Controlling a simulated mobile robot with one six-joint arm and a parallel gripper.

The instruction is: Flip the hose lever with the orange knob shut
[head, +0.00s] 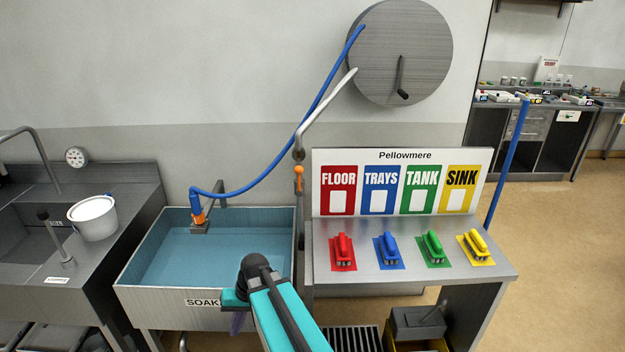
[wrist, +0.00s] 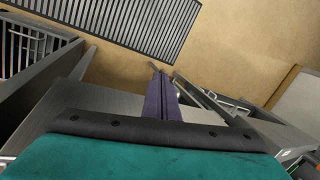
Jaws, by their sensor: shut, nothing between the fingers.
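The hose lever with the orange knob (head: 299,179) hangs down below a joint on the grey pipe, at the back right corner of the blue soak sink. Its exact angle is hard to tell at this size. My gripper (head: 238,323) is low at the front of the sink, well in front of and below the lever, mostly hidden behind my teal arm. In the wrist view its purple fingers (wrist: 157,72) are together and empty, pointing down toward the floor. The lever does not show in the wrist view.
A blue hose (head: 270,178) runs from the round reel (head: 402,52) to an orange-collared nozzle (head: 197,209) over the soak sink (head: 125,270). A bench (head: 400,273) with several coloured brushes stands right. A white bucket (head: 94,218) is left. A floor grate (wrist: 130,22) lies below.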

